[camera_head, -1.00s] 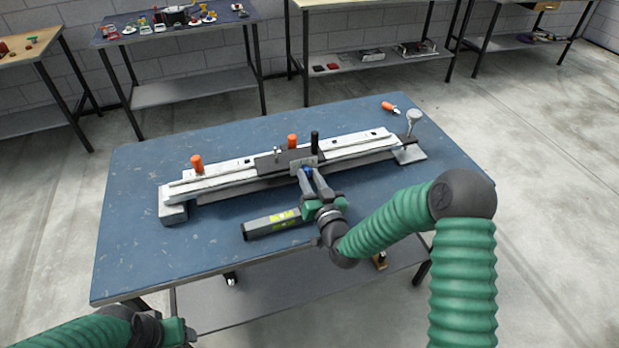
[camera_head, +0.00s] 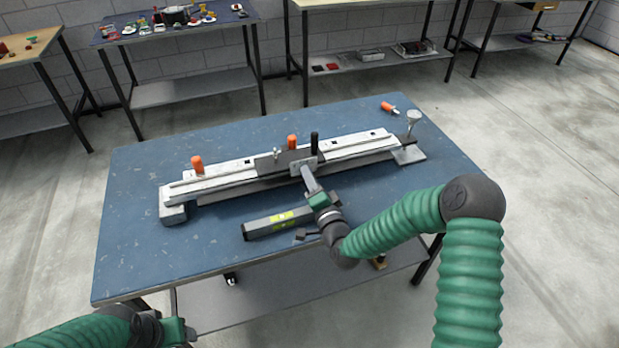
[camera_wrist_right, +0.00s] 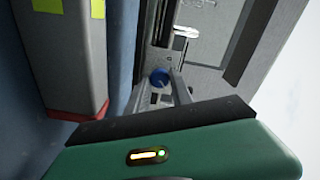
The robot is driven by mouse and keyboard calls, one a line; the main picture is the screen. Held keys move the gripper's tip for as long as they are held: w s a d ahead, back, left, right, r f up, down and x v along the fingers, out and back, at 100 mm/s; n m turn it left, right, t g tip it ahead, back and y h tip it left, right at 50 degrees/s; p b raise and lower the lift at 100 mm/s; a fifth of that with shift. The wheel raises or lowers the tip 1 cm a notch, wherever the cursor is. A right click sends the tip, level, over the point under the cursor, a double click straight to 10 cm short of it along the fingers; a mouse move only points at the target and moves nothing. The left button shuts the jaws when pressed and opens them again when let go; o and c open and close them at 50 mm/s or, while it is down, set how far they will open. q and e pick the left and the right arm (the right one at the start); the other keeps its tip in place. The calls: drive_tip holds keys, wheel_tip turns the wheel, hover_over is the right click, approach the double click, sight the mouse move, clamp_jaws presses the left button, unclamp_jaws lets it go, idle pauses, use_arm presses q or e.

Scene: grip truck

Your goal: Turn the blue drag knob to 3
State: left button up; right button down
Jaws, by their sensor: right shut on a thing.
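The blue drag knob (camera_wrist_right: 160,77) shows between the fingertips of my right gripper in the right wrist view. In the head view my right gripper (camera_head: 305,170) reaches the front of the carriage (camera_head: 288,158) on the long grey rail device (camera_head: 235,178), and its fingers hide the knob. The right gripper is shut on the knob, with its fingers now one above the other in the head view. The number the knob points to cannot be read. My left gripper (camera_head: 174,331) is at the bottom left edge, away from the device; its fingers cannot be made out.
A dark hexagonal bar with yellow labels (camera_head: 277,223) lies on the blue table (camera_head: 135,240), just left of my right gripper. An orange-handled tool (camera_head: 389,107) lies at the back right. Orange knobs and a black post stand up from the device. The table's left side is clear.

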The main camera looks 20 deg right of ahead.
drive_tip(key=shift+d+f+m, duration=0.1)
drive_tip(key=shift+f+m, duration=0.1)
drive_tip(key=shift+m, duration=1)
drive_tip(key=shift+s, duration=0.1)
drive_tip(key=c, duration=1.3)
unclamp_jaws()
drive_tip(key=shift+c, duration=0.2)
drive_tip(key=shift+o, duration=1)
drive_tip(key=s+p, duration=0.5)
drive_tip(key=s, duration=1.1)
drive_tip(key=shift+s+d, duration=0.35)
